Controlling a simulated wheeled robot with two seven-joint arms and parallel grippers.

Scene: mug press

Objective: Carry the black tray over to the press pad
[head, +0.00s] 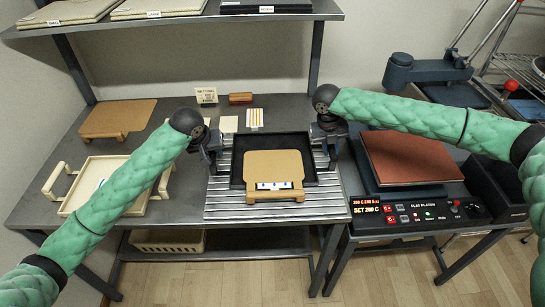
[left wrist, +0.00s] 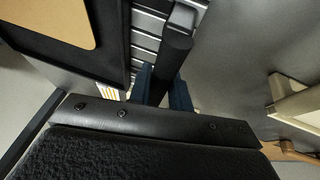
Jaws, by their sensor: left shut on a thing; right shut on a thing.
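The black tray (head: 270,141) is over the slatted metal rack (head: 225,205) in the middle of the table; I cannot tell whether it touches the rack. A tan board (head: 272,165) with a wooden front edge and a white-and-dark strip lies in it. My left gripper (head: 213,158) is shut on the tray's left side; the left wrist view shows its blue fingers (left wrist: 160,88) around a dark handle (left wrist: 174,55) beside the tray (left wrist: 112,35). My right gripper (head: 327,150) is shut on the tray's right side. The reddish-brown press pad (head: 410,157) lies bare on the press at the right.
The press's control panel (head: 425,212) is at its front. A raised press head (head: 430,70) stands behind the pad. A cream tray (head: 95,180) and a tan board (head: 118,117) are at the left. A shelf (head: 180,18) spans above the table's back.

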